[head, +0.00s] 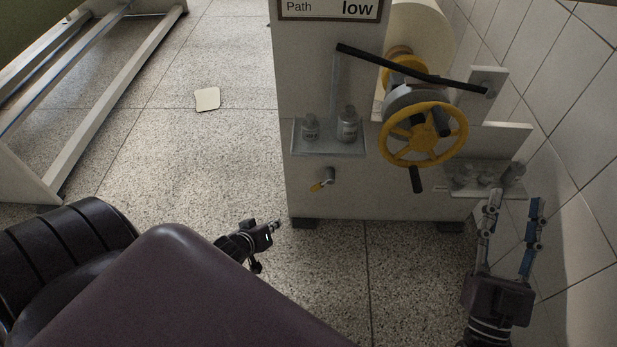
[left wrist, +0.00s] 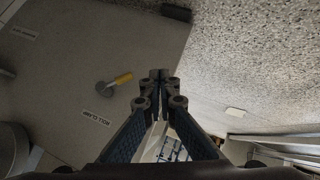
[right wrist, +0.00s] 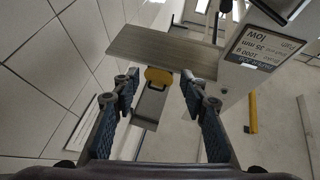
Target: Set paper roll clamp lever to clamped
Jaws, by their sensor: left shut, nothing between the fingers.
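The clamp lever (head: 322,184) is a small grey knob with a yellow-tipped handle low on the machine's white front panel. In the head view the handle points down and left. In the left wrist view the lever (left wrist: 115,82) shows on the panel, left of the fingertips, near an upside-down label (left wrist: 97,117) that seems to read "ROLL CLAMP". My left gripper (head: 276,226) is shut and empty, below and left of the lever and apart from it; its closed fingers show in the left wrist view (left wrist: 160,77). My right gripper (head: 515,199) is open and empty at the machine's right side.
A yellow handwheel (head: 383,141) and a black bar (head: 410,68) stick out above the lever. A small shelf (head: 328,151) with two metal weights sits just over it. A tiled wall (head: 570,150) is close on the right. Floor left of the machine is mostly clear.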

